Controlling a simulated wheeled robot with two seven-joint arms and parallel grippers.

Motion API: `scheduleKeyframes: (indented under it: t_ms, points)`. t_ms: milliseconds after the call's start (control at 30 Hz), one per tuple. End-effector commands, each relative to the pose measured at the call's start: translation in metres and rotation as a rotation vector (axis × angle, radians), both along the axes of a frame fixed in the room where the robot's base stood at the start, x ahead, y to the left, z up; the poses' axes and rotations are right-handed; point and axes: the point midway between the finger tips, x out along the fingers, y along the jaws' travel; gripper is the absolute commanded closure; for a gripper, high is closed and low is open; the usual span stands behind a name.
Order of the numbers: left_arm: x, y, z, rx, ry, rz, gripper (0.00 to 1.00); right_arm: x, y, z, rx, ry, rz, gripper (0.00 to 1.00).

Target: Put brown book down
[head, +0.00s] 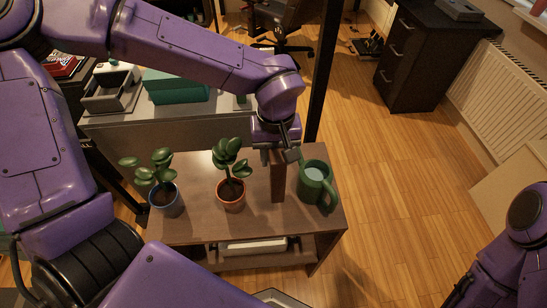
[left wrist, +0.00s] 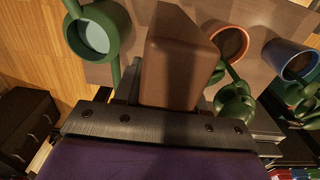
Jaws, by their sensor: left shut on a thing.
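The brown book (head: 278,178) is upright over the wooden table, between the orange-potted plant and the green watering can. My left gripper (head: 276,152) is shut on the top of the book, reaching down from above. In the left wrist view the book (left wrist: 178,65) extends away from the gripper (left wrist: 155,105). I cannot tell whether its lower edge touches the tabletop. The wooden table (head: 190,227) has a lower shelf. My right arm shows at the lower right of the head view, but its gripper's fingers do not show.
The green watering can (head: 317,187) stands close to the right of the book. A plant in an orange pot (head: 231,197) and one in a blue pot (head: 167,203) stand to the left. A grey desk with a teal box (head: 176,87) is behind. Bare tabletop shows in front of the book.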

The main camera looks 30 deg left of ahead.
Motion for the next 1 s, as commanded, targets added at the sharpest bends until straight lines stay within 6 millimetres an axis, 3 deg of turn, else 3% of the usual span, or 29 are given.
scheduleKeyframes:
  t_ms: [100, 300, 433, 867, 900, 933, 1000]
  points:
    - [0.016, 0.007, -0.022, 0.002, 0.002, -0.001, 1.00, 0.000, 0.000, -0.001, 0.000, -0.001, 0.000, 0.57]
    - [0.032, 0.014, -0.044, 0.003, 0.002, -0.003, 1.00, 0.000, 0.000, -0.001, -0.001, -0.001, 0.000, 0.57]
    - [0.031, 0.013, -0.067, 0.002, 0.001, -0.005, 1.00, 0.000, 0.000, -0.005, -0.001, -0.001, 0.000, 0.57]
    - [0.031, 0.013, -0.075, -0.001, 0.000, -0.004, 1.00, 0.000, 0.000, -0.004, -0.001, -0.001, 0.000, 0.57]
    - [0.031, 0.013, -0.075, -0.001, -0.001, -0.004, 0.46, 0.000, 0.000, -0.004, 0.000, -0.001, 0.000, 0.57]
    - [0.031, 0.013, -0.075, -0.001, -0.001, -0.004, 0.37, 0.000, 0.000, -0.004, 0.000, -0.001, 0.000, 0.57]
    - [0.031, 0.013, -0.075, -0.001, -0.001, -0.004, 0.34, 0.000, 0.000, -0.004, -0.001, -0.001, 0.000, 0.57]
